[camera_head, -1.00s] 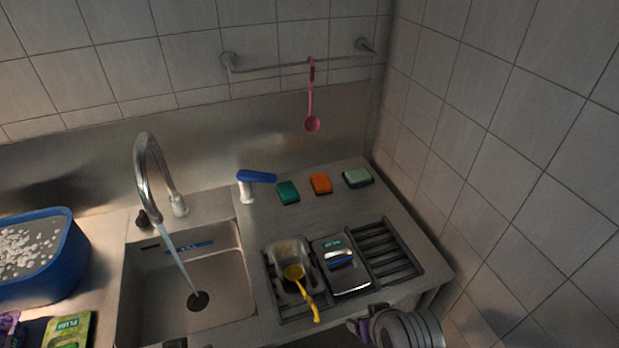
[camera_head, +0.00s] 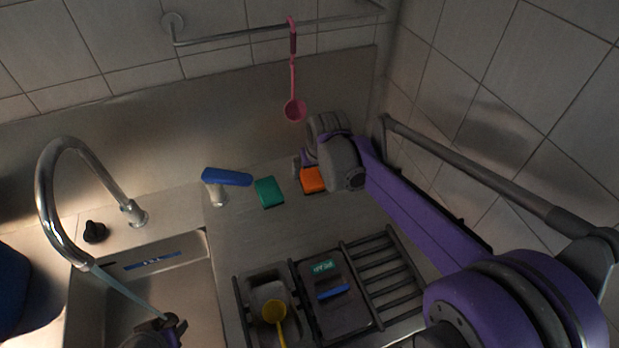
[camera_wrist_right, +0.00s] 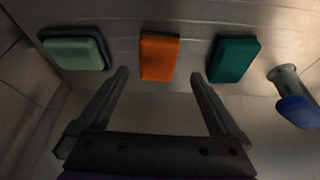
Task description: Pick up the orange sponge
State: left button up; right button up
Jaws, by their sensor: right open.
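The orange sponge (camera_head: 312,180) lies on the steel counter, partly overlapped by my right arm in the head view. In the right wrist view the orange sponge (camera_wrist_right: 159,57) is centred ahead. My right gripper (camera_head: 301,164) is over the counter by the sponge. In the wrist view its two fingers (camera_wrist_right: 159,76) are apart, one to each side of the sponge, with nothing held. Whether they touch it or how high they are is unclear. A dark and purple part, apparently my left gripper (camera_head: 160,330), shows low over the sink; its fingers are unclear.
A teal sponge (camera_head: 269,192) and a pale green sponge (camera_wrist_right: 75,51) flank the orange one. A drying rack (camera_head: 383,270) is nearer. A pink ladle (camera_head: 294,108) hangs above. Water runs into the sink.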

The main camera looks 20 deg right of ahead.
aim_at(312, 179)
jog(key=x, duration=0.6)
jog(key=shift+d+f, duration=0.15)
jog(key=shift+f, duration=0.2)
jog(key=shift+c, duration=0.3)
jog(key=c, duration=1.2)
